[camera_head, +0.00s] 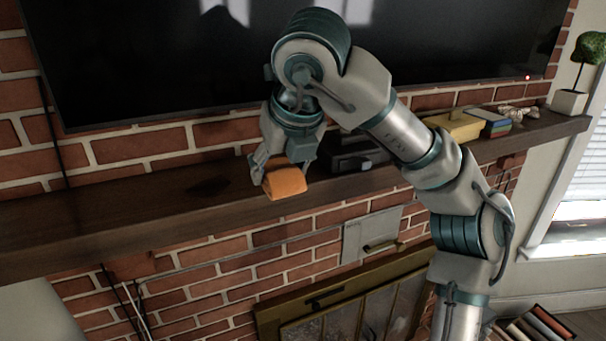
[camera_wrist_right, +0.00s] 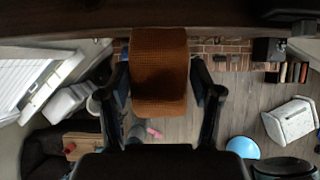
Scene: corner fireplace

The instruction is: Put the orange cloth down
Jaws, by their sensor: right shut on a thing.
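The orange cloth (camera_head: 285,181) is a folded bundle at the front edge of the dark wooden mantel (camera_head: 130,205) in the head view. My right gripper (camera_head: 279,168) reaches down from above and is shut on the cloth. In the right wrist view the cloth (camera_wrist_right: 160,75) sits between the two dark fingers (camera_wrist_right: 160,100). Its upper end there meets the dark mantel edge (camera_wrist_right: 60,14). I cannot tell whether the mantel bears its weight. My left gripper is not in view.
A dark box-like device (camera_head: 350,155) stands on the mantel right of my gripper. A yellow box (camera_head: 455,125) and a stack of small books (camera_head: 492,122) are further right. The black TV screen (camera_head: 180,50) hangs behind. The mantel's left part is clear except for a dark patch (camera_head: 208,187).

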